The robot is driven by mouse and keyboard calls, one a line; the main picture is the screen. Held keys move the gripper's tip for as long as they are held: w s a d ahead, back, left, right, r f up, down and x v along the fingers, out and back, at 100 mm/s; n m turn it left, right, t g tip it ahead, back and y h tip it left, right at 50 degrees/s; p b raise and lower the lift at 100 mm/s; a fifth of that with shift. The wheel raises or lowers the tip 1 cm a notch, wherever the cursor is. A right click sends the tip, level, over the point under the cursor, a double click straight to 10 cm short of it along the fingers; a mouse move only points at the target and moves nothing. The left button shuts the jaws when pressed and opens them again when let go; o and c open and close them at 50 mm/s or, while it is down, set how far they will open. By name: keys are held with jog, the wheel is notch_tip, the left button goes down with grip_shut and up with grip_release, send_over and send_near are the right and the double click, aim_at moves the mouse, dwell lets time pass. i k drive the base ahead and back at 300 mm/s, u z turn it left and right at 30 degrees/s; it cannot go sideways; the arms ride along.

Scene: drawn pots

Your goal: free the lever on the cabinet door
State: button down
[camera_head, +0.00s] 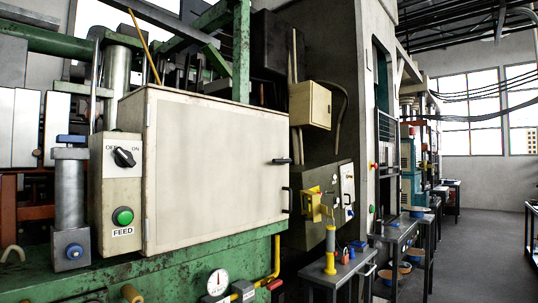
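A cream metal cabinet (215,165) stands at the centre left on a green machine, with its door shut. A short black lever (281,161) sticks out level at the right edge of the door, a little above mid-height. A black bar handle (288,200) sits below it on the same edge. Nothing is seen touching the lever, but its fixing is too small to make out. My gripper is not in view.
Left of the cabinet is a switch box (122,190) with an OFF/ON knob (124,157) and a green FEED button (123,216). A pressure gauge (218,282) and yellow pipe (275,262) lie below. A grey bench (345,272) stands right; floor (485,235) is open far right.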

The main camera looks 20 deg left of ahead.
aim_at(284, 160)
jog(key=u, duration=0.35)
jog(key=i, duration=0.9)
jog(key=u, duration=0.95)
jog(key=i, duration=0.45)
jog(key=u, duration=0.25)
jog(key=k, duration=0.9)
jog(key=u, duration=0.15)
jog(key=i, duration=0.9)
jog(key=z, duration=0.05)
